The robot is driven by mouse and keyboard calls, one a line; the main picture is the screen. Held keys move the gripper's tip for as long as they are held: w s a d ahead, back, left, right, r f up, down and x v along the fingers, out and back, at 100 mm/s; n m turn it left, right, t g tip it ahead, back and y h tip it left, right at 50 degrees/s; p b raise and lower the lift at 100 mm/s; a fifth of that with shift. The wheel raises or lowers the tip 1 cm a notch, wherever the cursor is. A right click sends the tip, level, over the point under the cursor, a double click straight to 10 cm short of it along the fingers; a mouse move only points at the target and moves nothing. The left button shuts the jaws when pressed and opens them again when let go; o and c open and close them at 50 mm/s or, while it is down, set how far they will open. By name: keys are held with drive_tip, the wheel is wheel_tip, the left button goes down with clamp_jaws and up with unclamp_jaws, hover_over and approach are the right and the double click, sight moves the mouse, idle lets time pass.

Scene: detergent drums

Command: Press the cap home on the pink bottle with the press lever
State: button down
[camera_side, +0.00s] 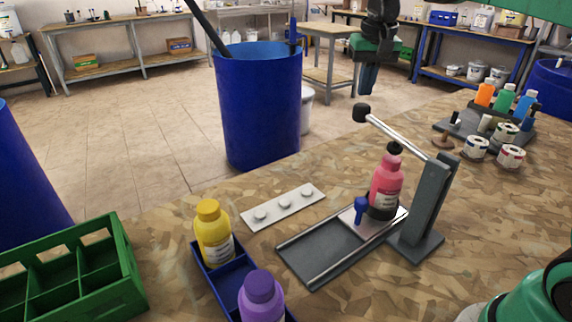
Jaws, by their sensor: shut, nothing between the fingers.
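The pink bottle (386,184) stands upright on a pale plate (352,217), with a dark band around its base. The press lever (400,136) is a silver bar with a black knob (361,112), raised and slanting down from the knob to the grey post (433,200). My gripper (368,92) is shut and empty, pointing down, above the knob in the picture.
A blue knob (360,209) stands on the plate, beside the bottle. A grey railed track (325,248) runs left. A white strip (284,207), a blue tray (226,280) with yellow and purple bottles, and a green crate (125,262) are left; a rack of bottles (452,129) is back right.

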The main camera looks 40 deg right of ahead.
sight(359, 105)
drive_tip(key=shift+f, duration=1.05)
drive_tip(key=shift+w+f, duration=0.25)
drive_tip(key=shift+f, duration=0.45)
drive_tip(key=shift+w+f, duration=0.25)
drive_tip(key=shift+f, duration=0.45)
drive_tip(key=shift+r, duration=0.1)
drive_tip(key=shift+s+r, duration=0.25)
drive_tip(key=shift+r, duration=0.55)
drive_tip(key=shift+s+r, duration=0.25)
drive_tip(key=shift+r, duration=1.4)
drive_tip(key=shift+r, duration=2)
